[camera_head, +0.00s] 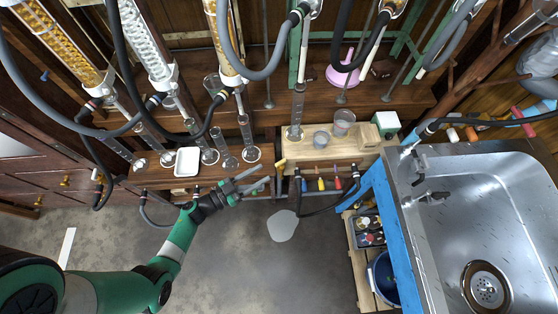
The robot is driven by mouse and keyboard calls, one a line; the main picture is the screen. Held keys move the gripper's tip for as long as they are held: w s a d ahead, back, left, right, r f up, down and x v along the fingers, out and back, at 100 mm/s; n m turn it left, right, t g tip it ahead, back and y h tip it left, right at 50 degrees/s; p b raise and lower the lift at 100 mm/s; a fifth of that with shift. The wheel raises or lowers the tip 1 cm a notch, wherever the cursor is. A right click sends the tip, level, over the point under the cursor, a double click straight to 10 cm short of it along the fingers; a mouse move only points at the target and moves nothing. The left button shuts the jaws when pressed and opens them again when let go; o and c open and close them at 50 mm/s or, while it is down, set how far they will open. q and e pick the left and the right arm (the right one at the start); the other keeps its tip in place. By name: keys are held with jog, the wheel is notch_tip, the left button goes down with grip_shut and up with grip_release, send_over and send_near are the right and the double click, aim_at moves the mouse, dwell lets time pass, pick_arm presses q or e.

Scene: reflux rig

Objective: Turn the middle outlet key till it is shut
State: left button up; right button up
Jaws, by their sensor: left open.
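My left gripper (259,178) is open and empty, with its two grey fingers pointing right along the front edge of the wooden bench. Just beyond its fingertips is a small brass-yellow fitting (281,163) at the bench edge. They look apart, though the depth gap is hard to judge. My right gripper is out of view.
Glass cylinders (245,129), a white tray (187,161) and cups (343,122) crowd the bench. Hoses (120,60) loop above it. A steel sink (505,200) with a blue frame (385,225) stands right. A pale puddle (282,226) lies on the mostly open floor.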

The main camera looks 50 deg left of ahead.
aim_at(281, 162)
pick_arm(q)
jog(key=w+b, duration=0.1)
jog(key=w, duration=0.1)
jog(key=w+b, duration=0.1)
jog(key=w, duration=0.2)
jog(key=w+d+b, duration=0.1)
jog(key=w, duration=0.1)
jog(key=shift+w+d+f, duration=0.1)
jog(key=shift+w+f, duration=0.05)
jog(key=shift+w, duration=0.75)
jog(key=shift+c, duration=0.2)
grip_shut()
